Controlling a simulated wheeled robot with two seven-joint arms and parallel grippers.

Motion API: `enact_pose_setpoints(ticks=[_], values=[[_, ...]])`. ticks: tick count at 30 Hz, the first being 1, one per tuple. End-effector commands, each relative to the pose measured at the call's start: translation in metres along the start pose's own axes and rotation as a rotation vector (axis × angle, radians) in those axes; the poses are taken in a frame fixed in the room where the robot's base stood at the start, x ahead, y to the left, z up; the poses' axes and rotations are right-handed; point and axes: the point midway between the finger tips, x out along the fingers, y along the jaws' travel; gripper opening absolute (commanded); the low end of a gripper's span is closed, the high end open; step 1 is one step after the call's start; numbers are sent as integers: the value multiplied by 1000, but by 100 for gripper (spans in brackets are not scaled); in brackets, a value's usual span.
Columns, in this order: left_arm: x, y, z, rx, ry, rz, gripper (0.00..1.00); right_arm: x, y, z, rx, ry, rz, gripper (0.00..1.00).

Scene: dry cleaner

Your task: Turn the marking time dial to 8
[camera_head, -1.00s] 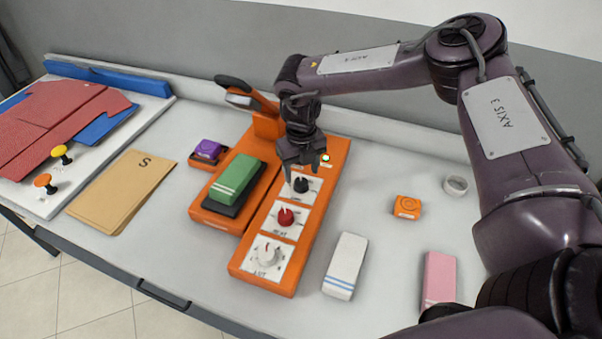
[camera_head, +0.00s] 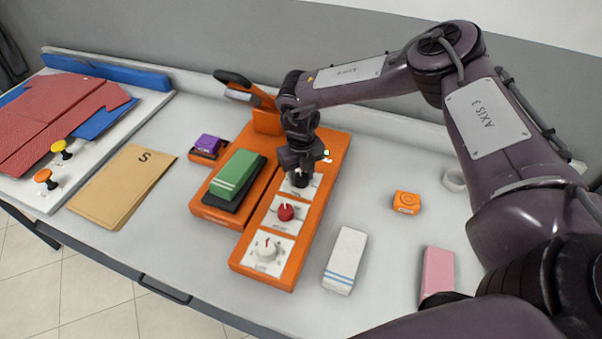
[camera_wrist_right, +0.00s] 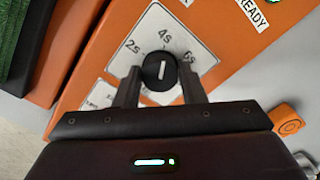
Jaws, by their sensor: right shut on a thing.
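In the right wrist view the black dial (camera_wrist_right: 161,70) sits on a white plate (camera_wrist_right: 150,35) marked 2s, 4s and 6s. Its white pointer line stands nearly upright in that view, towards 4s. No 8 mark is readable; part of the plate is hidden by my gripper. My right gripper (camera_head: 300,172) is down over the dial, its two fingers (camera_wrist_right: 160,85) shut on the dial's sides. My left gripper is not in view.
A white block (camera_head: 345,260), orange timer-like box (camera_head: 406,202) and pink block (camera_head: 437,272) stand to the right.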

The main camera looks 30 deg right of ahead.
Motion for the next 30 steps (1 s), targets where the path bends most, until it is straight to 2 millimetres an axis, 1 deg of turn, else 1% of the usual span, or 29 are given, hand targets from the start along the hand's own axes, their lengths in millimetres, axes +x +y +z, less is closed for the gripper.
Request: enact_pose_setpoints(ticks=[8,14,30], values=[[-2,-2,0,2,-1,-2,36,-1,-1,0,49,-1,-1,14],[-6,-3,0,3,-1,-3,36,-1,0,0,164,-1,0,14],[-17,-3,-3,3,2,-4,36,-2,-1,1,665,-1,1,14]])
